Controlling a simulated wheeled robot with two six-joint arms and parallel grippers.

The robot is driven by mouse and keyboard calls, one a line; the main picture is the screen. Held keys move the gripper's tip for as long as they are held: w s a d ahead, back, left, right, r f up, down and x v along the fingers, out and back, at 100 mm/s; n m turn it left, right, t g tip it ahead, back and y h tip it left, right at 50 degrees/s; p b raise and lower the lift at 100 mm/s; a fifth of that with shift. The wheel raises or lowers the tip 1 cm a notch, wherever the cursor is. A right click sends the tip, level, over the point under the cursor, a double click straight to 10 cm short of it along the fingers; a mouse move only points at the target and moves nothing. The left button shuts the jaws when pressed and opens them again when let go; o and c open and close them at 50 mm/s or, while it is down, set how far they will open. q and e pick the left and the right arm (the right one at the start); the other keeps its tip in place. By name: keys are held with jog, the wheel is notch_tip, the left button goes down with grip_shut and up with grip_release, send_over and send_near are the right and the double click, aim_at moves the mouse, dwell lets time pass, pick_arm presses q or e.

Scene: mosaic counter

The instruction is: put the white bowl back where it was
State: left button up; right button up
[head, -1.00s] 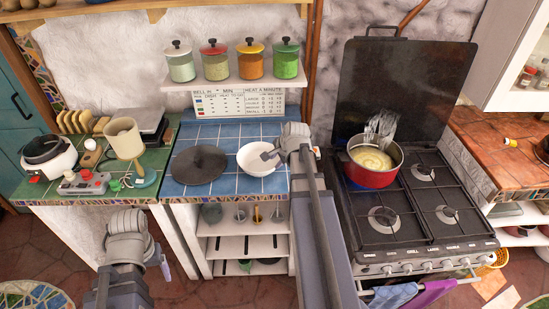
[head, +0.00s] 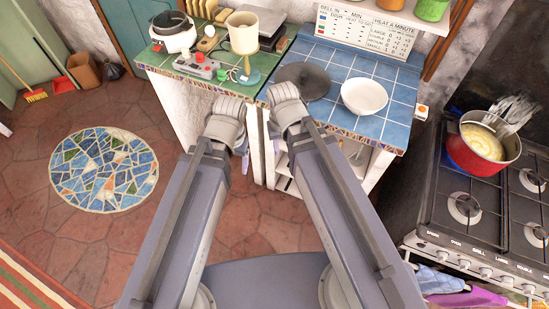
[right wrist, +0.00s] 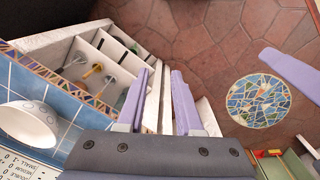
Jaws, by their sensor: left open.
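The white bowl (head: 364,97) sits upright on the blue tiled counter (head: 385,128), right of a dark round plate (head: 304,80). It also shows at the lower left of the right wrist view (right wrist: 28,124). My right gripper (head: 284,94) is at the counter's front left edge, left of the bowl and clear of it. In the right wrist view its two fingers (right wrist: 165,82) stand apart with nothing between them. My left gripper (head: 228,112) is open and empty in front of the green counter; its fingertips are hard to make out.
A red pot (head: 478,150) stands on the stove at the right. Shelves lie under the blue counter. A round mosaic (head: 104,170) lies on the open floor at the left.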

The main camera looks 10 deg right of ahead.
jog(key=s+a+n, duration=0.3)
jog(key=shift+s+a+g+h, duration=0.1)
jog(key=shift+s+g+h, duration=0.2)
jog(key=shift+s+h, duration=0.1)
jog(key=shift+w, duration=0.1)
